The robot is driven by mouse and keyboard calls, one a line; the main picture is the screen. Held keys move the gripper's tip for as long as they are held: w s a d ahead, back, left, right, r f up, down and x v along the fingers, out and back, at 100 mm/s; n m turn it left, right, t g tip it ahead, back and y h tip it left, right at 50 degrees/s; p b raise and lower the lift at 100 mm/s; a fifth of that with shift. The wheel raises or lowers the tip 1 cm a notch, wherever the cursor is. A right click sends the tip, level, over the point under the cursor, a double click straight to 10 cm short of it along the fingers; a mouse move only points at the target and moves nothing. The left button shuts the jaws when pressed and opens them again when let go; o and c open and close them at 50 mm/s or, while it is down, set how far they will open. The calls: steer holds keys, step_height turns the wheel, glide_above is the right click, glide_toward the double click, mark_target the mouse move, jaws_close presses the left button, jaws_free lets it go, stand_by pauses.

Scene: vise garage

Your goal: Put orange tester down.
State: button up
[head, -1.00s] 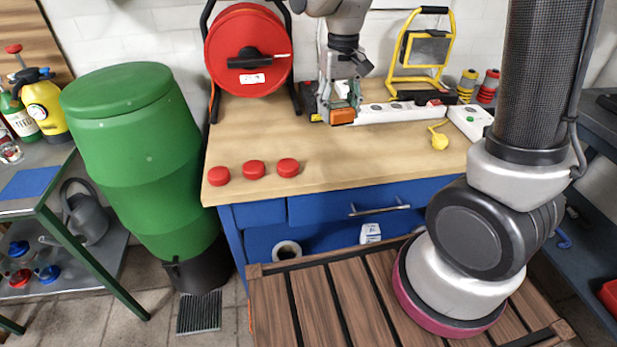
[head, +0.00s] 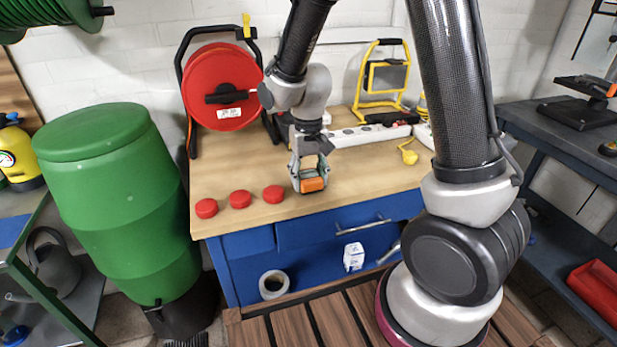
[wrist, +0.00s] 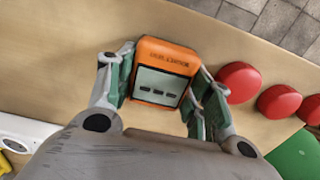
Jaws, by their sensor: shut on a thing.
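The orange tester (head: 312,185) is a small orange block with a grey display face, seen in the wrist view (wrist: 163,72) between the two green-padded fingers. My gripper (head: 309,176) is shut on it. In the head view it is over the front part of the wooden workbench top (head: 240,170), to the right of the red caps. Whether the tester touches the bench top or hangs just above it I cannot tell.
Several red caps (head: 273,194) stand in a row left of the gripper. A white power strip (head: 370,133) lies behind it, with a yellow plug (head: 408,156) to the right. A red cable reel (head: 222,88) and a yellow work lamp (head: 384,80) stand at the back.

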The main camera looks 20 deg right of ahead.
mark_target(309, 174)
steer(key=shift+f, duration=0.2)
steer(key=o, duration=1.3)
steer(key=shift+f, duration=0.1)
steer(key=shift+o, duration=0.2)
step_height(309, 174, up, 12)
steer(key=r, duration=0.1)
steer(key=s+d+r+t, duration=0.2)
steer(key=s+d+r, duration=0.3)
steer(key=s+d, duration=0.2)
steer(key=s+d+r+t, duration=0.2)
steer(key=s+d+r, duration=0.3)
steer(key=s+d, duration=0.3)
steer(key=s, duration=0.4)
steer(key=shift+s, duration=0.15)
